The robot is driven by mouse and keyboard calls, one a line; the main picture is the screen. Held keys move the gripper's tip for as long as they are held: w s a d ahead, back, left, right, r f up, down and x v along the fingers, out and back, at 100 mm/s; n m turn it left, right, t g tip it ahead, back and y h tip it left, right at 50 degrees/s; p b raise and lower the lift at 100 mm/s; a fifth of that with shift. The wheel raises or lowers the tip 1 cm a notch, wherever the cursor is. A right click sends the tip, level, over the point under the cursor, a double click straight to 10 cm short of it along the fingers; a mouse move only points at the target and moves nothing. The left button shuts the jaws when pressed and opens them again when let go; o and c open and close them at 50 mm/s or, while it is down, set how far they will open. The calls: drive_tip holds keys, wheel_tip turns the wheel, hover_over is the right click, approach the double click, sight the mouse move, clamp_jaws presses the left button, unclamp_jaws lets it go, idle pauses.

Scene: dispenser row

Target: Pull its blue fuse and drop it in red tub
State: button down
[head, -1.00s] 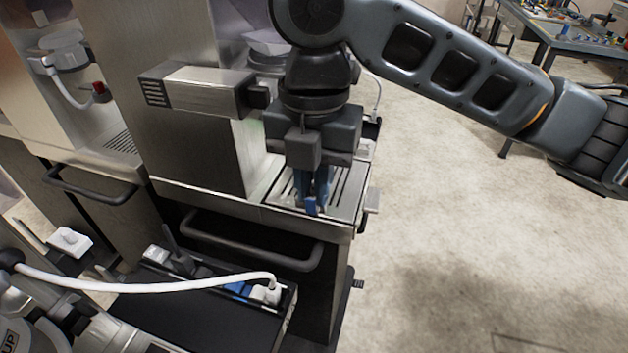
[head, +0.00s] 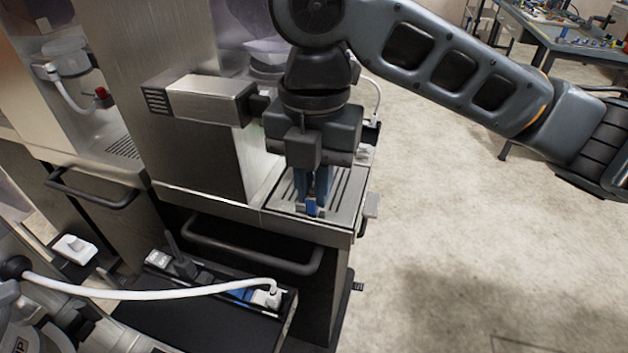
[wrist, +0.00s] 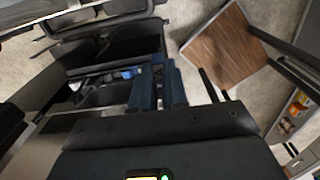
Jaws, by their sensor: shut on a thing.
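My gripper (head: 313,196) points down over the slotted drip tray of the nearest steel dispenser. It is shut on a small blue piece, which looks like the blue fuse (head: 311,208), at its fingertips. The fuse is mostly hidden by the fingers, and I cannot tell whether it is clear of the tray. In the wrist view the two dark blue fingers (wrist: 159,90) are close together, with a small pale part between them. No red tub shows in either view.
The dispenser's drip tray (head: 345,205) has a steel rim and a dark handle (head: 250,250) below. A dark box (head: 215,277) with a blue item, plugs and a white cable (head: 150,293) is at lower left. Open floor (head: 480,230) lies to the right.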

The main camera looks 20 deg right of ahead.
drive_tip(key=shift+r+p, duration=1.3)
drive_tip(key=shift+r, duration=0.2)
